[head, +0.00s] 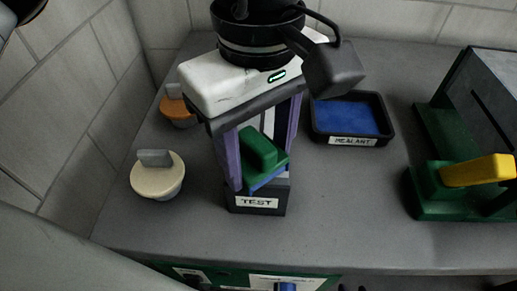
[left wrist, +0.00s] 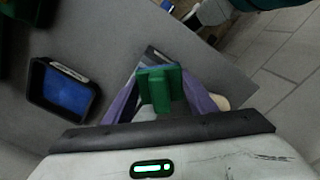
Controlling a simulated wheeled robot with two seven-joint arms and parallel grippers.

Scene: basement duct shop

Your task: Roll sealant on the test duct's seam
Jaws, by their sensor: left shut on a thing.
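My left gripper (head: 262,150) reaches down from above, its purple fingers shut on a green roller tool (head: 262,148) with blue along its lower edge. The tool is just above or against a dark block labelled TEST (head: 244,208), the test duct; contact cannot be told. The gripper hides most of the duct and its seam. In the left wrist view the green tool (left wrist: 158,88) is between the fingers. The black sealant tray (head: 317,128), holding blue sealant (head: 347,115), is right of the gripper; it also shows in the left wrist view (left wrist: 38,98). My right gripper is not seen.
A cream round pot with a grey grip (head: 157,183) stands left of the duct, an orange one (head: 178,112) behind it. A green stand with a yellow handle (head: 478,171) is at the right. Grey bench is clear between tray and stand. Tiled walls bound the back and left.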

